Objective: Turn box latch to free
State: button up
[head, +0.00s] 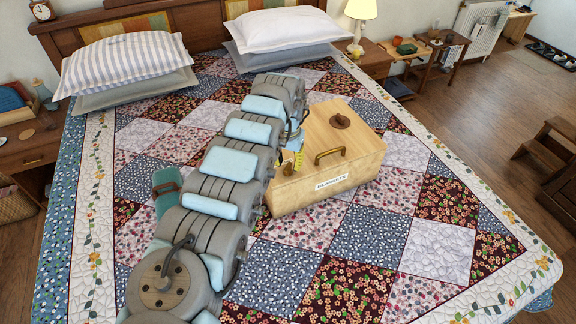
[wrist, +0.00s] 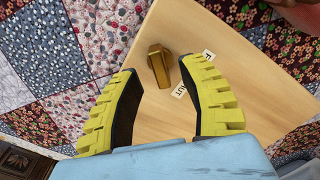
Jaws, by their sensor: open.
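The wooden box (head: 350,182) sits on the bed with a handle, a round fitting on its lid and a front label. The wrist view shows a pale wooden face of the box (wrist: 225,65) with the brass latch (wrist: 158,68). The latch's raised grip points roughly up and down in the picture. My gripper (wrist: 156,70) is open, its yellow-padded fingers on either side of the latch with gaps; contact cannot be told. In the head view, my arm hides most of my gripper (head: 293,160) at the box's left side.
The patchwork quilt (head: 370,235) around the box is mostly clear. A teal object (head: 167,190) lies on the bed left of my arm. Pillows (head: 130,66) lie at the headboard. A nightstand with a lamp (head: 359,22) stands behind.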

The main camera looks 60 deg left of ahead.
jog(key=shift+f, duration=1.05)
grip_shut()
